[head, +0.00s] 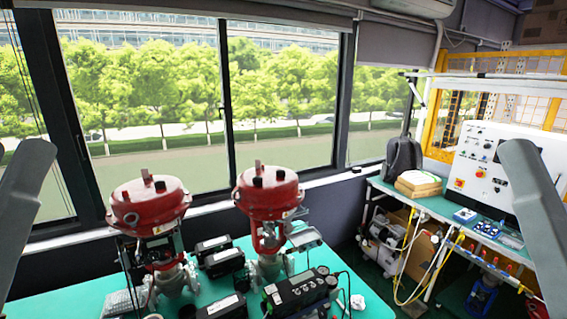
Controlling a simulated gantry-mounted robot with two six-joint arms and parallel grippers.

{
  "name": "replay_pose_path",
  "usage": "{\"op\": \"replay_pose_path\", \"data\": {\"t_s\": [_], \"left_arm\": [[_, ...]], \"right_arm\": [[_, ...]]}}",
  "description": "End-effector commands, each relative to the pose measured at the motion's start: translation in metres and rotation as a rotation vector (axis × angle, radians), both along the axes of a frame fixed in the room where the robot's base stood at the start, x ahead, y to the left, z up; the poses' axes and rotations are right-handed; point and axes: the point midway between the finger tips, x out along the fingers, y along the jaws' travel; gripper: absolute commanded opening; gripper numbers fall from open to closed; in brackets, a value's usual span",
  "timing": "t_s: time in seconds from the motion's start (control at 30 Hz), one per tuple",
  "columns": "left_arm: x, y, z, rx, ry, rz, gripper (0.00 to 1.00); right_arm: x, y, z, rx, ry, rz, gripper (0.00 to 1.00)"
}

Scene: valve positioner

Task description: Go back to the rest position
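In the head view, two grey arm links of mine rise at the left and right edges of the picture. Neither gripper shows in this view, so what they hold is hidden. Two red-topped valves stand upright on the green table (371,306), the left valve (148,205) and the right valve (268,193). A black device with round gauges (300,290) lies at the table's front, right of centre.
Several black boxes (224,262) sit between and in front of the valves. A white crumpled item (357,302) lies near the table's right end. A side bench (436,205) with a control panel (490,165) stands at right. Windows (150,90) line the back.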

Motion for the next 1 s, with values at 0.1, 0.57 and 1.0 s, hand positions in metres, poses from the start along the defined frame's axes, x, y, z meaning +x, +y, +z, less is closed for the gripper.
{"op": "replay_pose_path", "data": {"t_s": [0.1, 0.57, 1.0], "left_arm": [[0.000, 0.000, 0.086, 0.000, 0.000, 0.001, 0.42], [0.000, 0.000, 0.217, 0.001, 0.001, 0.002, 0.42], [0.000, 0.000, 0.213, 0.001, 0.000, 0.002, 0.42]], "right_arm": [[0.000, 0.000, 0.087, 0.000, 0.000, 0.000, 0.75], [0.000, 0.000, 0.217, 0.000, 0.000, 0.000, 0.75], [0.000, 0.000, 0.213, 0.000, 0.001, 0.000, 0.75]]}}
